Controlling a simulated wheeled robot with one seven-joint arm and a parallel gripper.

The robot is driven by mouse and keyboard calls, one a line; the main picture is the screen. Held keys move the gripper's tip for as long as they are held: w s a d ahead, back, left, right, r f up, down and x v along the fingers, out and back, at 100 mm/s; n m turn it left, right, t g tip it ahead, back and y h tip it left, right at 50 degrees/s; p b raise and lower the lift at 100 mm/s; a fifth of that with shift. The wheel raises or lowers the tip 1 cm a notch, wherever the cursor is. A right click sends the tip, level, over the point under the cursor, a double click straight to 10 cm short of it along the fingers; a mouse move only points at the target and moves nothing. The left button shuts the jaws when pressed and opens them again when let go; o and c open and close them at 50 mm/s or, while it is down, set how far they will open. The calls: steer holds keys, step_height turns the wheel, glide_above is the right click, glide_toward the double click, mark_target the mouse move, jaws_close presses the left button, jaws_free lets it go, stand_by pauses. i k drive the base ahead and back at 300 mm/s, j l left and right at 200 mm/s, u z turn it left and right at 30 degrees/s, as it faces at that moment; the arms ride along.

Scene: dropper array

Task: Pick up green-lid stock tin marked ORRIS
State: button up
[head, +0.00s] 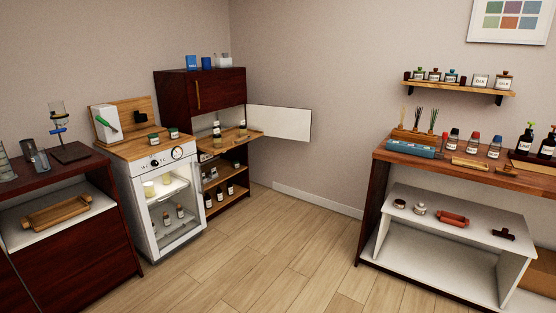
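Two small dark tins with greenish lids stand on the wooden top of the white glass-door cabinet, a left tin (153,139) and a right tin (173,133). Both have pale labels, too small to read, so I cannot tell which one is marked ORRIS. My gripper is not in view.
The white cabinet (137,215) stands between a dark counter (75,260) and a dark cupboard (175,95) with an open white door (280,122). A workbench (460,165) is at right. The floor (275,245) is clear.

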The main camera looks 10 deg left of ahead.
mark_target(153, 138)
steer(key=i+l, duration=0.1)
steer(key=i, duration=1.9)
steer(key=i+l+u, duration=0.1)
steer(key=i+u, duration=0.35)
steer(key=i+l+u, duration=0.25)
steer(key=i+u, duration=0.25)
steer(key=i+l+u, duration=0.8)
steer(key=l, duration=0.25)
steer(key=i+l+u, duration=0.35)
steer(key=l, duration=0.3)
steer(key=k, duration=0.05)
